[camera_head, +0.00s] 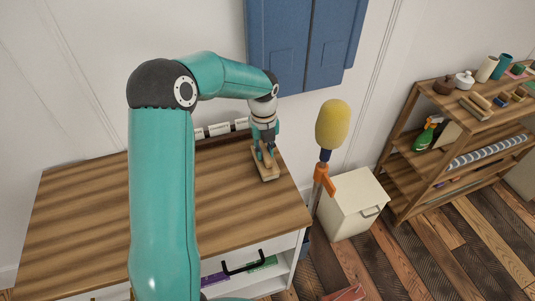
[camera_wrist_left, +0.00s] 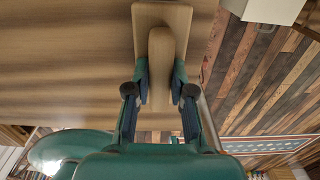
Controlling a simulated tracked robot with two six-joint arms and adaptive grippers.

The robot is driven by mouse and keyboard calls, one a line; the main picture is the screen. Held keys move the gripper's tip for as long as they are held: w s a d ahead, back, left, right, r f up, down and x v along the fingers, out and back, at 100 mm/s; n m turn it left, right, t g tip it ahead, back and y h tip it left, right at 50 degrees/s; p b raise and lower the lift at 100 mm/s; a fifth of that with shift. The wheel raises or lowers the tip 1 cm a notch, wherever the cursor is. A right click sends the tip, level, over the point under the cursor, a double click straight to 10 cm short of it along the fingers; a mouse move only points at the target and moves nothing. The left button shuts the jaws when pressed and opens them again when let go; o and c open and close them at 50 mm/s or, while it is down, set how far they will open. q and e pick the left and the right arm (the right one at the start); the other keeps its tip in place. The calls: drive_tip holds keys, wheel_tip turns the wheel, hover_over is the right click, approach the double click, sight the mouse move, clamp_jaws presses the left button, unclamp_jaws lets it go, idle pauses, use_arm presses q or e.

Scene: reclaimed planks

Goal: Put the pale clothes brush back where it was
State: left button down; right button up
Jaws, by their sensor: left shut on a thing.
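The pale clothes brush (camera_head: 269,174) is at the right end of the wooden tabletop (camera_head: 100,215), near its right edge. It is a light wooden block with a narrower raised grip along it. My left gripper (camera_head: 265,150) points down and is shut on that grip. In the left wrist view, the fingers (camera_wrist_left: 160,88) press on both sides of the brush (camera_wrist_left: 160,45). I cannot tell whether its underside touches the tabletop. The fingers and wrist hide part of the brush in the head view. My right gripper is not in view.
A row of small white labelled boxes (camera_head: 220,129) stands along the back edge. Right of the table are a yellow-headed duster (camera_head: 333,125) on a stand, a cream cabinet (camera_head: 350,205) and a wooden shelf (camera_head: 400,170) with bottles and brushes. The left tabletop is clear.

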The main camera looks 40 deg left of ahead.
sight(264, 150)
use_arm(q)
drive_tip(key=shift+f, duration=0.5)
drive_tip(key=c, duration=1)
unclamp_jaws()
wheel_tip(264, 150, up, 12)
drive_tip(key=shift+r, duration=0.1)
